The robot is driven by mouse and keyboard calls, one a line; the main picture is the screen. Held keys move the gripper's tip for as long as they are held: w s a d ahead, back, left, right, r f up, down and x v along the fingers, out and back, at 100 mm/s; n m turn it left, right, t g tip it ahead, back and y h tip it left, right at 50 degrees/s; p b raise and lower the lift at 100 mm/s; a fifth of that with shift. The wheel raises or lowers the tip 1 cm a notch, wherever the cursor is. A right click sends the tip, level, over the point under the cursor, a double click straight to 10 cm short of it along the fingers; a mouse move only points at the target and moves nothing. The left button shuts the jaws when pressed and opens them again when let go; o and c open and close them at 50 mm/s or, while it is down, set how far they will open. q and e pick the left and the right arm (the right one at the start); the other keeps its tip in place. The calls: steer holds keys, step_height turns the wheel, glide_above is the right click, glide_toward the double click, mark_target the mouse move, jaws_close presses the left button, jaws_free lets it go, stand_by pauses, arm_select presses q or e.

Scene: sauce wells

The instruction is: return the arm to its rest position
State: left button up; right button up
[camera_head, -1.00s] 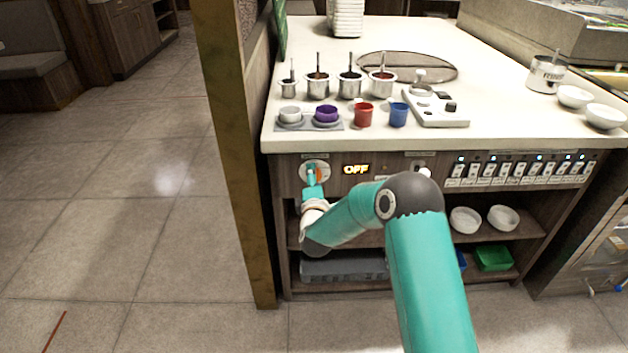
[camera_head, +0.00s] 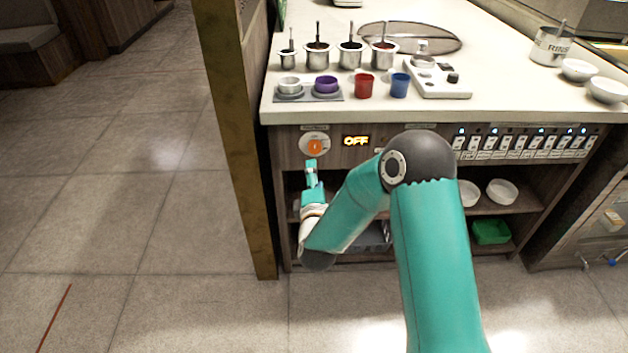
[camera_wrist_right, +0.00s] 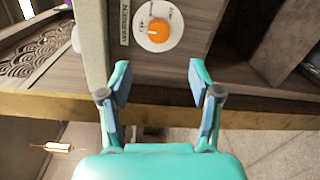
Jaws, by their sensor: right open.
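My right gripper (camera_head: 311,168) is open and empty in front of the counter's front panel, just below an orange knob (camera_head: 315,146) on a round white dial. In the right wrist view the two fingers of the gripper (camera_wrist_right: 162,88) stand apart with nothing between them. The orange knob (camera_wrist_right: 159,30) shows there beyond the fingertips, and the fingers do not touch it. A lit display (camera_head: 356,141) beside the dial reads OFF. My right arm reaches in from the lower right. My left gripper is not in view.
The counter top (camera_head: 520,100) holds several metal pots, a red cup (camera_head: 364,86), a blue cup (camera_head: 400,85) and a purple cup (camera_head: 326,84). A row of switches (camera_head: 520,143) lines the front panel. A wooden post (camera_head: 235,140) stands left of the arm. Open floor lies further left.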

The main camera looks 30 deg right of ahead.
steer(key=shift+s+a, duration=0.25)
steer(key=shift+s, duration=0.2)
steer(key=s+a+f+m+g+y, duration=0.15)
steer(key=s+a+f+y, duration=0.35)
steer(key=f, duration=0.5)
steer(key=s+a+f+g+y, duration=0.2)
steer(key=a+f+g+y, duration=0.1)
steer(key=a+f, duration=0.55)
steer(key=s+a+f+m+g+y, duration=0.1)
steer(key=s+a+f+m+g, duration=0.2)
steer(key=s, duration=0.3)
steer(key=s+a+f+m+g+y, duration=0.2)
steer(key=s+a+f+m+g, duration=0.1)
steer(key=s+m, duration=0.3)
steer(key=s+a+f+m+g+y, duration=0.2)
steer(key=s+a+f+m+g, duration=0.1)
steer(key=s, duration=0.4)
steer(key=shift+s+m, duration=0.3)
steer(key=shift+m, duration=0.45)
step_height(320, 180, up, 22)
steer(key=p, duration=2.2)
steer(key=shift+m, duration=0.4)
